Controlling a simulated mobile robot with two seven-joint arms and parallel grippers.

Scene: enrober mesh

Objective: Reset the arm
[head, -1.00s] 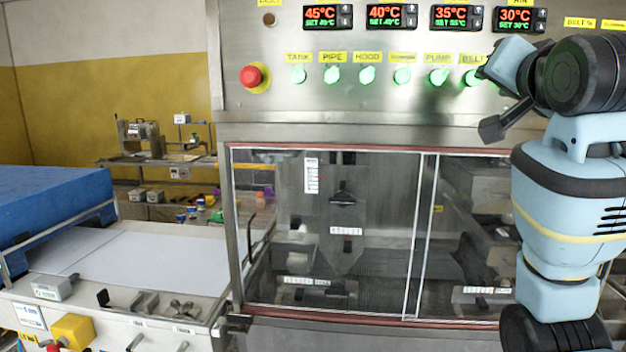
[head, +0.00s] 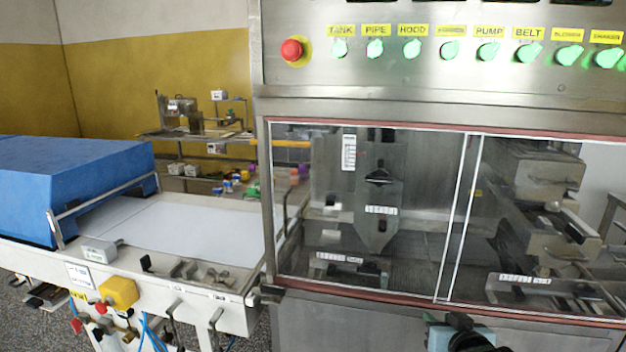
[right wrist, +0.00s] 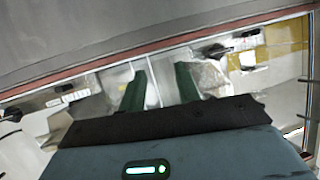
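My right arm shows only as a small blue and black part (head: 462,335) at the bottom edge of the head view, in front of the machine's lower front. In the right wrist view my right gripper (right wrist: 161,82) has two dark green fingers standing apart, with nothing held between them. Beyond the fingers is the machine's clear window with its red-brown frame. My left gripper is in neither view.
The steel machine has a row of green lit knobs (head: 488,52) and a red stop button (head: 291,50). Below is its clear window (head: 420,215). At left are a white conveyor belt (head: 185,229), a blue cover (head: 75,185) and a yellow box (head: 118,292).

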